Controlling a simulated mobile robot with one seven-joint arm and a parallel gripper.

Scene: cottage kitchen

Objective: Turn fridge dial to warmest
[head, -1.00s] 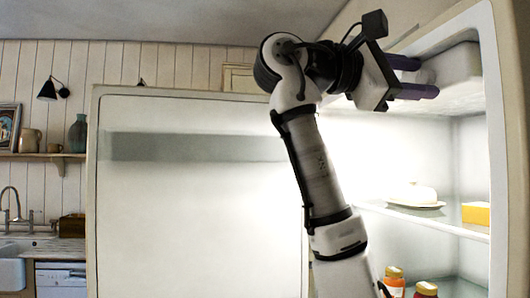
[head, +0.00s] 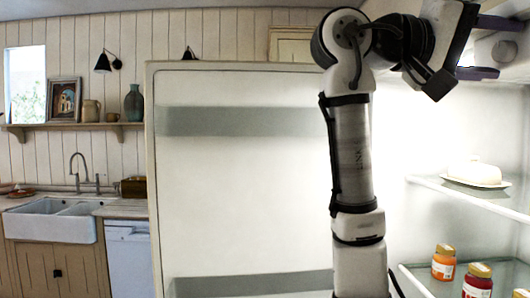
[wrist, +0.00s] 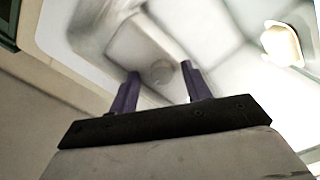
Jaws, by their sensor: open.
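The fridge dial (head: 504,50) is a small, pale round knob on a white housing high inside the open fridge. In the wrist view the dial (wrist: 161,72) lies just beyond the gap between my fingertips. My gripper (head: 508,47) is open, with one purple finger above the dial and one below it in the head view. The wrist view shows both fingers of my gripper (wrist: 160,71) apart and nothing between them. I cannot tell whether they reach around the dial or stop short of it. The dial's marking is too blurred to read.
The open fridge door (head: 235,190) fills the middle of the head view, left of my arm. A covered butter dish (head: 476,172) stands on a glass shelf. An orange jar (head: 444,264) and a red jar (head: 478,283) stand lower. A sink (head: 50,226) is far left.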

